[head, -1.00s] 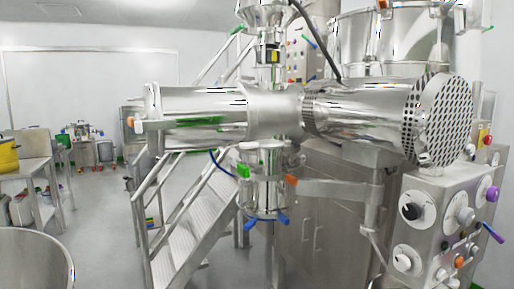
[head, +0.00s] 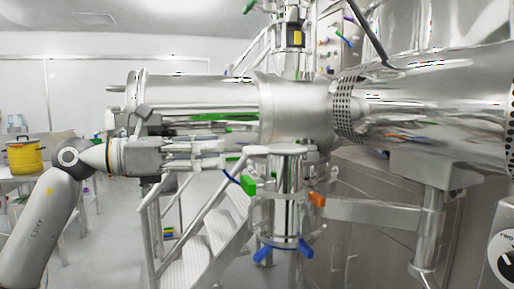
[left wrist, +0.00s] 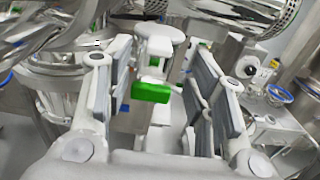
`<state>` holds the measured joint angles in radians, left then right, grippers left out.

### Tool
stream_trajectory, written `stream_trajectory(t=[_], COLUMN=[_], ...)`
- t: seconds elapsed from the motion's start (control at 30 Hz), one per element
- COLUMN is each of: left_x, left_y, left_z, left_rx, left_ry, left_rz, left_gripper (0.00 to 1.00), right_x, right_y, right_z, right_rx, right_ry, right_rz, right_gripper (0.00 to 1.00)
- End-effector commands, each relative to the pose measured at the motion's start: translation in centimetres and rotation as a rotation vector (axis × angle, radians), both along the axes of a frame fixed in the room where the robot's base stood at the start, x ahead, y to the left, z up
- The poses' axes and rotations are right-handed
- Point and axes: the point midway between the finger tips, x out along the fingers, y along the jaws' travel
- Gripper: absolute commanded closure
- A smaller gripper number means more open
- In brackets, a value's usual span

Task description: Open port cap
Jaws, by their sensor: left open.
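My left gripper (head: 238,157) reaches in from the left, in front of the horizontal steel cylinder. In the left wrist view its two fingers (left wrist: 165,95) are spread apart, with nothing clamped between them. A green clamp tab (left wrist: 150,92) shows beyond the fingers, framed by the gap, below a pale rounded part (left wrist: 160,42). In the head view the green tab (head: 249,184) sits on the steel neck's collar, just below and right of the fingertips. Which part is the port cap I cannot tell. My right gripper is out of view.
The horizontal steel cylinder (head: 190,94) runs above my gripper. An orange tab (head: 317,199) and blue levers (head: 264,250) are on the vertical neck. Metal stairs (head: 190,262) stand below. A yellow pot (head: 25,157) is at the far left.

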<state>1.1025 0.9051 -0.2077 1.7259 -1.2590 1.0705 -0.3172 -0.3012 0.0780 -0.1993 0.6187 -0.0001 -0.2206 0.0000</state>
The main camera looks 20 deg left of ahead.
Motion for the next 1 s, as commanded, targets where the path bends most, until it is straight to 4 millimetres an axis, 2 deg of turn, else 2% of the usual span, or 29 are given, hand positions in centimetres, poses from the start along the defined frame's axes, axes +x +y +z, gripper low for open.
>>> stream_trajectory(t=[0.03,0.17,0.43,0.57,0.87,1.0], left_x=[0.5,1.9,4.3,4.8,4.9,4.9], left_y=[-1.0,-3.2,-6.4,-7.1,-7.2,-7.2], left_z=[0.4,0.4,0.2,0.1,0.0,0.0], left_rx=[-0.002,-0.005,-0.006,-0.005,-0.005,-0.006], left_ry=[0.0,0.002,0.003,0.002,0.002,0.003], left_rz=[-0.006,-0.007,-0.004,-0.002,-0.002,-0.002], left_gripper=[0.5,0.5,0.5,0.5,0.5,0.68], right_x=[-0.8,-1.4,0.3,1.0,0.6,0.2], right_y=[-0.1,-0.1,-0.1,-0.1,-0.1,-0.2], right_z=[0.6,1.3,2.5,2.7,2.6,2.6], right_rx=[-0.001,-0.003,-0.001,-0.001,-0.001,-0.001], right_ry=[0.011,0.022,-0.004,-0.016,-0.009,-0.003], right_rz=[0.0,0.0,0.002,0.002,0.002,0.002], right_gripper=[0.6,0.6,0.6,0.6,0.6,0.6])
